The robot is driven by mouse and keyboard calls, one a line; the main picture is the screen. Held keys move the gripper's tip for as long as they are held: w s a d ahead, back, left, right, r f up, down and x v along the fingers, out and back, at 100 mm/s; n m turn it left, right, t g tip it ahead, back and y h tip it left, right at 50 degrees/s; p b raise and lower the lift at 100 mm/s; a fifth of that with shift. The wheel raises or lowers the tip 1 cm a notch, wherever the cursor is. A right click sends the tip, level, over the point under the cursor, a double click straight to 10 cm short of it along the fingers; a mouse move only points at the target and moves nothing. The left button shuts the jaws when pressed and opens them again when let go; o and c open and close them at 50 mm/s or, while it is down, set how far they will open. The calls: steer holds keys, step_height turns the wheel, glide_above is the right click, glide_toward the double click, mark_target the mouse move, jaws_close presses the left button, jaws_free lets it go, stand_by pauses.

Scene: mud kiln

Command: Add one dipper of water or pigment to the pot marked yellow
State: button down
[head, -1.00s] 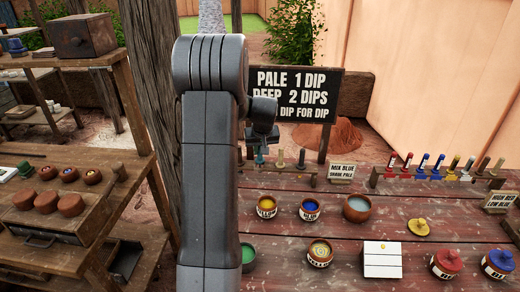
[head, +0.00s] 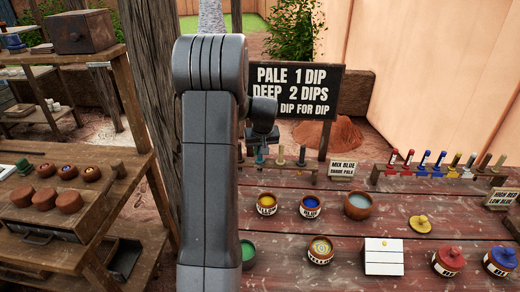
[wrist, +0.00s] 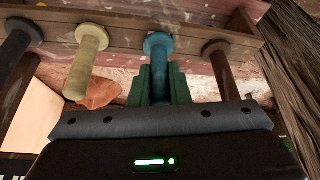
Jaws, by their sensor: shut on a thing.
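My gripper (wrist: 158,88) is shut on the teal handle (wrist: 159,52) of a dipper standing at the wooden rack (wrist: 130,38). The green fingers lie on both sides of the handle; its lower end is hidden. A pot marked yellow (head: 320,250) with swirled yellow and grey contents stands near the table's front. A smaller pot labelled yellow (head: 267,205) holds yellow pigment, beside a blue-labelled pot (head: 311,208). A bowl of pale liquid (head: 358,206) stands to their right.
More handles (head: 301,156) stand in the rack. A white drawer box (head: 383,262), a yellow lid (head: 421,225) and red (head: 448,261) and blue (head: 498,260) lidded pots stand to the right. A green-filled pot (head: 248,252) is partly behind my arm. A sign (head: 296,92) rises behind.

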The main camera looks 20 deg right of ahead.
steer(key=c, duration=0.8)
jaws_free()
steer(key=shift+r+p, duration=2.35)
steer(key=shift+r, duration=1.4)
steer(key=shift+f, duration=0.1)
steer(key=shift+f+b, duration=2.35)
steer(key=shift+f, duration=1.35)
